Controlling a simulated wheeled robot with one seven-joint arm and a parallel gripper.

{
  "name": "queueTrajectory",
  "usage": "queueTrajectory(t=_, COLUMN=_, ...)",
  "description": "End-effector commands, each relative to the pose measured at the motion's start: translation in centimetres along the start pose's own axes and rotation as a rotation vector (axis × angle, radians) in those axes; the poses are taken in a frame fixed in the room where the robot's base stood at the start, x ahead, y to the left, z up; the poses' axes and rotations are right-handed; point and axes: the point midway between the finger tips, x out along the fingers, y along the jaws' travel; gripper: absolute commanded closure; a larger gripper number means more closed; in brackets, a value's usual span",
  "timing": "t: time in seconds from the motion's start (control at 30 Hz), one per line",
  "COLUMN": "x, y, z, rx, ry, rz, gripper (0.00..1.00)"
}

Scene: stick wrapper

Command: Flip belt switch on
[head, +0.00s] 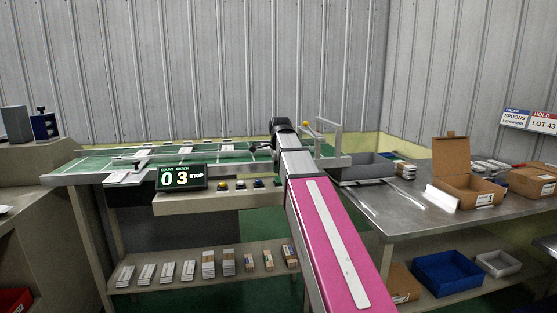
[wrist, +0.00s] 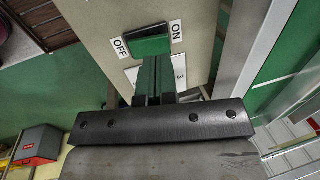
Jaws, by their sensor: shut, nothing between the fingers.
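The belt switch (wrist: 152,41) is a green rocker on a beige panel in the wrist view. An OFF label (wrist: 121,48) sits at its left and an ON label (wrist: 176,31) at its right. I cannot tell which side is pressed in. My gripper (wrist: 153,62) is shut, with its dark fingertips just below the switch in the picture; I cannot tell whether they touch it. In the head view my pink arm reaches toward the conveyor (head: 100,162), and the switch is not visible there.
Several buttons (head: 240,185) line the control shelf right of the display. A lower shelf (head: 215,275) holds several small stacks. On the right, a metal table (head: 400,217) carries an open cardboard box (head: 465,187) and a grey bin (head: 365,166).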

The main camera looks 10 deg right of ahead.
Motion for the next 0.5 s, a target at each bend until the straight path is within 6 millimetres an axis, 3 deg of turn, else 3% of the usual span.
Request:
queueTrajectory(t=0.2, x=1.9, y=0.0, z=0.0, rx=0.0, ry=0.0, rz=0.0, gripper=1.0)
queueTrajectory(t=0.5, x=2.4, y=0.0, z=0.0, rx=0.0, ry=0.0, rz=0.0, gripper=1.0)
